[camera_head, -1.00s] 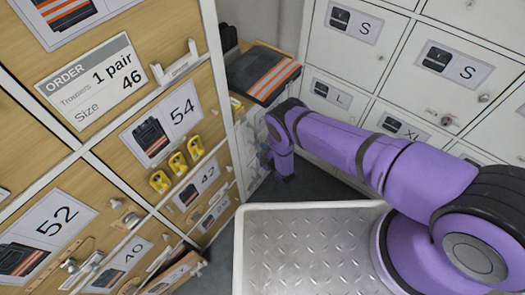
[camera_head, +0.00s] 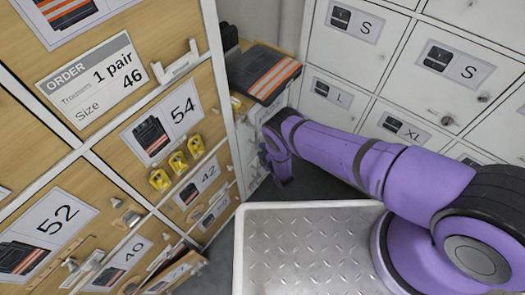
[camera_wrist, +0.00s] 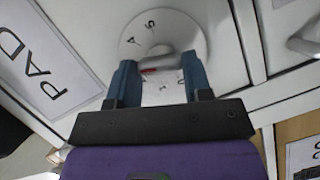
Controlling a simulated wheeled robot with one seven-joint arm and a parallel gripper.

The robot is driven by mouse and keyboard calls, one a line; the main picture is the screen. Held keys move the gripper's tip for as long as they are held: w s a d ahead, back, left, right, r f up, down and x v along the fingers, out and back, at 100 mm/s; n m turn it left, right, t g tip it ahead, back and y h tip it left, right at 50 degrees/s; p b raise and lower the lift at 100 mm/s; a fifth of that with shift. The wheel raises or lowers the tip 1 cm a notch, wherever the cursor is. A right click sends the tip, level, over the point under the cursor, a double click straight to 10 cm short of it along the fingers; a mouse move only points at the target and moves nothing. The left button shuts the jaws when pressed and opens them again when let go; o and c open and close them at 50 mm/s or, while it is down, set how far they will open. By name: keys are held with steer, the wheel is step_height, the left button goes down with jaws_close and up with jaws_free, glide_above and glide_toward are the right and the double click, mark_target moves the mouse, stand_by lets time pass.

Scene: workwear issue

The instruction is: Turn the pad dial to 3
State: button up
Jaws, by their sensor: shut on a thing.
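The pad dial (camera_wrist: 185,30) is a round white disc on a white front in the wrist view, with dark figures around it; a 4 and a 5 show at its upper part. Its grey knob (camera_wrist: 172,62) with a red mark sits between the blue fingers of my gripper (camera_wrist: 160,70), which is shut on it. The figures nearest my gripper are partly covered, and I cannot tell which one the red mark points to. A PAD label (camera_wrist: 40,65) is to the left of the dial. In the head view my arm hides the dial.
White lockers (camera_head: 352,65) stand at the back right. Folded dark workwear with orange stripes (camera_head: 265,72) lies on top of the unit near my wrist. A lower drawer (camera_head: 175,272) stands partly open.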

steer(key=o, duration=0.9)
steer(key=v, duration=1)
steer(key=shift+s+d, duration=0.15)
steer(key=shift+s, duration=0.25)
steer(key=shift+f, duration=0.1)
